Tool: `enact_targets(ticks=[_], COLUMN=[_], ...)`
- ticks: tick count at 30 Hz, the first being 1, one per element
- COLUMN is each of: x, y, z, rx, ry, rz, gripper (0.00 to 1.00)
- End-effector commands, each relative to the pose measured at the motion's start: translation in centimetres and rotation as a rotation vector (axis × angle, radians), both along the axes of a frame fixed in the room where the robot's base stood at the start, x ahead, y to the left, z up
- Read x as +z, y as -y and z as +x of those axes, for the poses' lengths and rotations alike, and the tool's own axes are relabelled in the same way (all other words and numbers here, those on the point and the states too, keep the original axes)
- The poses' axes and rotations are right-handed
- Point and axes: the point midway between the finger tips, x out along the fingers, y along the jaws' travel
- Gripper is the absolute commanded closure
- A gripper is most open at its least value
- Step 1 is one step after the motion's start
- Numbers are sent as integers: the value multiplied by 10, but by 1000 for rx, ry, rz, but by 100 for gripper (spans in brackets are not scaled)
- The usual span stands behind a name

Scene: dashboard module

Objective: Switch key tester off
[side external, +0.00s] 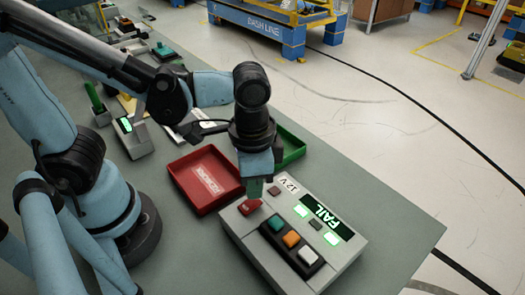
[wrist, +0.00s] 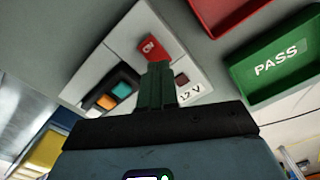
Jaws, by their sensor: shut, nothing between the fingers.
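The key tester (side external: 285,262) is a grey box at the lower middle of the side view, with a lit green display (side external: 322,218) reading "FAIL". Its red switch (side external: 249,207) sits at the near left corner; in the wrist view the switch (wrist: 151,48) reads "ON". A small dark red square (side external: 274,190) lies beside the "12 V" label. Teal, orange and white buttons (side external: 290,239) sit in a black strip. My gripper (side external: 253,194) is shut and empty, pointing down right at the red switch. In the wrist view, its fingertips (wrist: 158,66) overlap the switch's edge; I cannot tell if they touch.
A red tray (side external: 184,193) lies left of the tester, and a green tray (side external: 296,160), marked "PASS" in the wrist view, lies behind my gripper. Another grey device (side external: 137,148) with a lit green screen stands further left. The table (side external: 397,228) is clear right of the tester.

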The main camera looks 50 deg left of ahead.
Motion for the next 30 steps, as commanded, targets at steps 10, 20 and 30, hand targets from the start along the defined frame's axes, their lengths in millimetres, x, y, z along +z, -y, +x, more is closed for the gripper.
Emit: enact_targets(ticks=[10, 20, 30], x=[-5, -9, -14], y=[0, 0, 0], z=[0, 0, 1], rx=[0, 0, 0], ry=[0, 0, 0], rz=[0, 0, 0], gripper=[100, 100, 100])
